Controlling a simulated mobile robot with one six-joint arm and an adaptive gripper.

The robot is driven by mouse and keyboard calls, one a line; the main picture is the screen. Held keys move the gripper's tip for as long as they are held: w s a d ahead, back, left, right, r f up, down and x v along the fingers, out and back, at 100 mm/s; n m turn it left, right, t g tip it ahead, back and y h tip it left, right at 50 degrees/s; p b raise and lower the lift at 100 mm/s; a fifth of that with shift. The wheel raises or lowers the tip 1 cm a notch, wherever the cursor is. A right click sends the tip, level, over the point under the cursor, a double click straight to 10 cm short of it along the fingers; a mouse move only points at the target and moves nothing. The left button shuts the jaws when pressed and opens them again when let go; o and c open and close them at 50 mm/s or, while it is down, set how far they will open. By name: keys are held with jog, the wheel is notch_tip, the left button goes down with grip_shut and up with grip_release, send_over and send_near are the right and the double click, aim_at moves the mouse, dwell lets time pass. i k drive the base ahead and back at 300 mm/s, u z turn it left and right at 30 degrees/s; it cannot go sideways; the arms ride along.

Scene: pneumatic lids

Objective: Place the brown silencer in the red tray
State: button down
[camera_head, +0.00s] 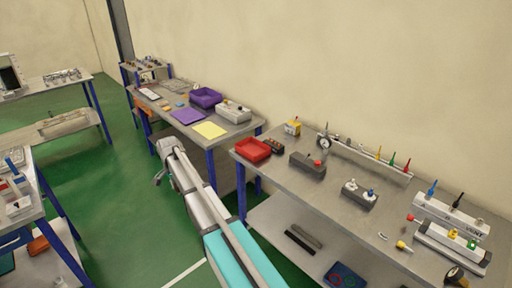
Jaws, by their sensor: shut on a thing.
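The red tray (252,150) lies at the near left corner of the right-hand grey table. My arm reaches up from the bottom of the picture, and my gripper (159,178) is at its far end, over the green floor. It is left of the red tray and well apart from it. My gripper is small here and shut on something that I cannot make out. I cannot pick out the brown silencer for certain in this view.
The right-hand table (290,181) holds a dark block (307,165), a valve block (358,194), pale manifolds (450,216) and a yellow fitting (403,246). A farther table has a purple bin (205,98) and a yellow sheet (209,130).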

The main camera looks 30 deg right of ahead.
aim_at(253, 152)
jog(key=z, duration=0.65)
jog(key=i, duration=0.4)
jog(key=z, duration=0.2)
